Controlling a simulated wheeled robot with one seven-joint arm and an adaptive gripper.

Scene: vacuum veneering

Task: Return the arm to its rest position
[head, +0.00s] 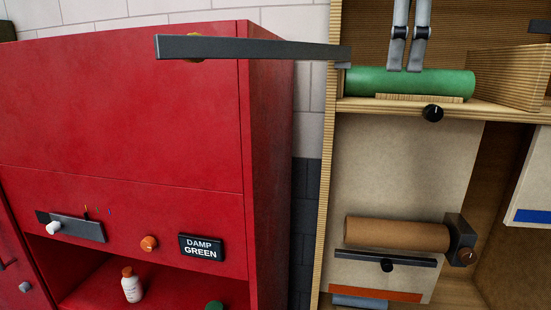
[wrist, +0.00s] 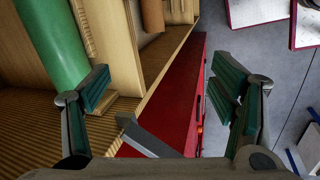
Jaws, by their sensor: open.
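My gripper (head: 404,66) hangs down at the top right of the head view, in front of the upper edge of a green roll (head: 445,83). In the wrist view my gripper (wrist: 165,95) is open, its two padded fingers wide apart with nothing held between them. The green roll (wrist: 48,45) shows there at upper left, outside the jaws, beyond the left finger. The rest of my arm is out of the head view.
The roll lies on a wooden shelf (head: 505,115) with a black knob (head: 433,114). A brown roll (head: 395,235) is lower.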

